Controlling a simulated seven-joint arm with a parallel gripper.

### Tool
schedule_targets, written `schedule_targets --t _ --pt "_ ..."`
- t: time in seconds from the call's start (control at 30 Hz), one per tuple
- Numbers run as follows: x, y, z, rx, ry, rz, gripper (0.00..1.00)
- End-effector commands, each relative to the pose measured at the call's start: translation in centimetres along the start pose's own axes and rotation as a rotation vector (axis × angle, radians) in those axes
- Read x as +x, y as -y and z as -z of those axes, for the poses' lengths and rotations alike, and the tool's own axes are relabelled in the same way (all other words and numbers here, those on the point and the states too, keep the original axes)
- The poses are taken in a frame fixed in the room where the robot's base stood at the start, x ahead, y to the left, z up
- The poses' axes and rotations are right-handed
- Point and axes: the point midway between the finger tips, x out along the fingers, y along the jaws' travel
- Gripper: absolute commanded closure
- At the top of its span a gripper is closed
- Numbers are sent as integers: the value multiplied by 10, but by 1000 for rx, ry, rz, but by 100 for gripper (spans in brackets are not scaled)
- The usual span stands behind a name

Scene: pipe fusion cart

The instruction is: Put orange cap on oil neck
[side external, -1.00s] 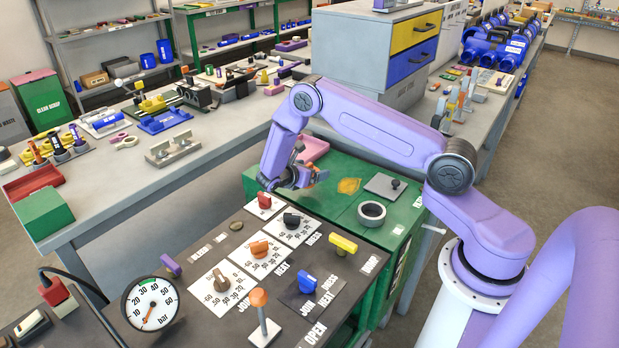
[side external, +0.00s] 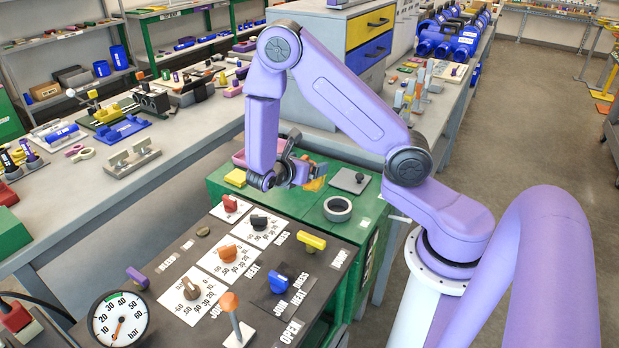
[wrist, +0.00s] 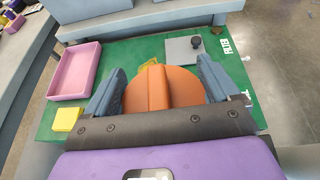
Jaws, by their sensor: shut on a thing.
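In the wrist view my gripper (wrist: 160,90) is shut on the orange cap (wrist: 160,88), a round disc with a raised grip bar across it. The cap is above the green cart top (wrist: 75,130). In the side external view my gripper (side external: 303,174) is over the cart top, and only a bit of orange cap (side external: 317,170) shows. I cannot surely identify the oil neck. A grey plate with a black knob (wrist: 196,42) lies beyond and right of the cap. A dark-centred ring (side external: 338,208) stands on the cart top, nearer the panel.
A pink tray (wrist: 75,70) and a yellow block (wrist: 67,119) lie left of the cap. A yellow patch (wrist: 150,62) shows partly behind it. The dark control panel (side external: 190,262) with knobs adjoins the cart top. A drawer cabinet (side external: 318,62) stands behind.

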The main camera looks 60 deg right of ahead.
Motion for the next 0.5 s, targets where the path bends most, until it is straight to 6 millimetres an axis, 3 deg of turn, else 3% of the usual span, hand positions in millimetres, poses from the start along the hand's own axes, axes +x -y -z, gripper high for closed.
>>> schedule_targets --t 0.17,0.5 --pt "-5 37 6 23 3 63 41" --pt "-16 148 8 114 3 279 41"
